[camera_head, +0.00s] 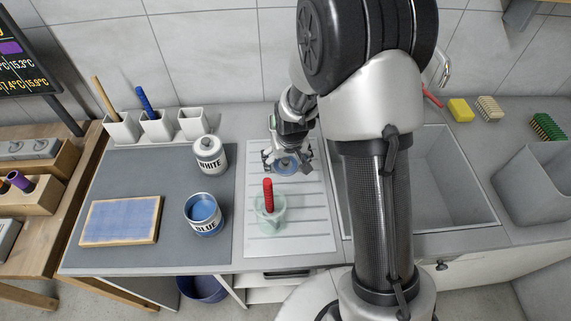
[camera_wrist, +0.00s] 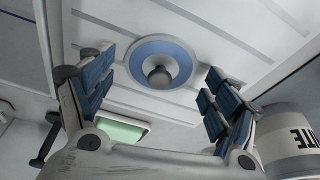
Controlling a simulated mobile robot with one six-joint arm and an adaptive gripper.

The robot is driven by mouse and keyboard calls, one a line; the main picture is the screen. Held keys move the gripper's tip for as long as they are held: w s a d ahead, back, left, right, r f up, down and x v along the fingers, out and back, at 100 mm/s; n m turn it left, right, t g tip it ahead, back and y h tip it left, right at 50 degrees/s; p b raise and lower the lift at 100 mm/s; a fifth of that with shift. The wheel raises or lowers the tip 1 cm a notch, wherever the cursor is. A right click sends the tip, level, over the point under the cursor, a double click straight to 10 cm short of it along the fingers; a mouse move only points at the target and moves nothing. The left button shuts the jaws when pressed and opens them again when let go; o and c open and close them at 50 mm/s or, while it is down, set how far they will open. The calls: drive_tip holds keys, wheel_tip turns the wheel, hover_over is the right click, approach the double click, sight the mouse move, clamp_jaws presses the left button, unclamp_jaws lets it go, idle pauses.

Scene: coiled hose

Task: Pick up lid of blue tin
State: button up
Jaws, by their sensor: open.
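The blue tin (camera_head: 204,216), labelled BLUE, stands open on the grey mat with blue contents showing. Its lid, a round disc with a blue ring and dark knob, lies on the ribbed white drainboard; in the wrist view the lid (camera_wrist: 160,48) shows knob toward me. In the head view the lid (camera_head: 286,168) is partly hidden by my gripper (camera_head: 287,160). My gripper is above the lid, pointing down. In the wrist view my gripper (camera_wrist: 160,78) is open, its blue-padded fingers on either side of the lid and apart from it. Nothing is held.
The lidded white tin (camera_head: 209,156) stands left of my gripper; it also shows in the wrist view (camera_wrist: 288,140). A pale green cup (camera_head: 267,222) with a red-handled tool (camera_head: 268,190) stands in front on the drainboard (camera_head: 315,235). The sink (camera_head: 465,195) lies right.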

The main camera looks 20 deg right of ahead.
drive_tip(key=shift+s, duration=0.1)
drive_tip(key=c, duration=0.9)
